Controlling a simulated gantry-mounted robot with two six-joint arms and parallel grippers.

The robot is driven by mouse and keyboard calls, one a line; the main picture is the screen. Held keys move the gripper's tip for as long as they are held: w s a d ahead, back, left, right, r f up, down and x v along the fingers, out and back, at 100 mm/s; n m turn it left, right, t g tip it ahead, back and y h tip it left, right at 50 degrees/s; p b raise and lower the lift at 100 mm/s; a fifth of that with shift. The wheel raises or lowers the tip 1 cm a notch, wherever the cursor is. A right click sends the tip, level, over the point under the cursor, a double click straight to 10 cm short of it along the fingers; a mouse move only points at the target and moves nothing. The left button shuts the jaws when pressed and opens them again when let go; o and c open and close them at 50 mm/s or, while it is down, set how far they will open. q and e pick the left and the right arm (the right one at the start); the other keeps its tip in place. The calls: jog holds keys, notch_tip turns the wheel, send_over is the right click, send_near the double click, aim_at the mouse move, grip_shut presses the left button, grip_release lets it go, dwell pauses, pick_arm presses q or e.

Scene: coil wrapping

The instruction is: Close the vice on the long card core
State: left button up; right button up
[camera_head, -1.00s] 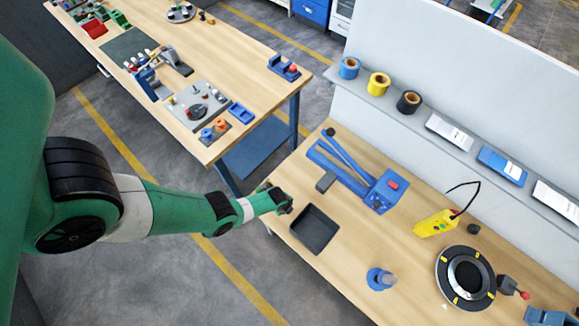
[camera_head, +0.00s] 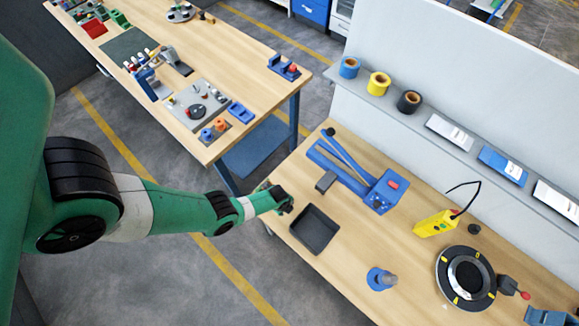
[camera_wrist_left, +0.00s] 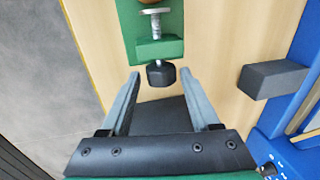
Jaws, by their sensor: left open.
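The green vice (camera_wrist_left: 160,48) shows at the top of the left wrist view, with a metal screw and a black knob (camera_wrist_left: 161,74) at its near end. A brown rounded end, likely the long card core (camera_wrist_left: 149,2), is just visible at the top edge, mostly cut off. My left gripper (camera_wrist_left: 158,80) is open and empty. Its grey fingertips stand on either side of the black knob, with a gap on each side. In the head view my left gripper (camera_head: 284,200) is at the bench's left edge, and my arm hides most of the vice there.
A dark empty tray (camera_head: 301,241) lies just right of the gripper. A blue machine (camera_head: 383,191) with a grey block (camera_head: 326,181) stands behind it. A blue spool holder (camera_head: 378,280), a yellow meter (camera_head: 436,223) and a round black turntable (camera_head: 442,275) are farther right.

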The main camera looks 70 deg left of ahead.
pick_arm(q)
jog(key=shift+s+d+t+y, duration=0.2)
jog(key=shift+t+y, duration=0.1)
jog(key=shift+t, duration=0.2)
jog(key=shift+w+a, duration=0.15)
jog(key=shift+s+f+t+y+b, duration=0.3)
jog(key=shift+t+y+b, duration=0.1)
jog(key=shift+t+b, duration=0.25)
jog(key=t+b, duration=0.1)
jog(key=y+b, duration=0.1)
jog(key=shift+s+d+f+t+b, duration=0.15)
jog(key=shift+d+f+t+b, duration=0.15)
jog(key=shift+f+t+b, duration=0.05)
jog(key=shift+r, duration=0.25)
jog(key=shift+a+r, duration=0.1)
jog(key=shift+r, duration=0.1)
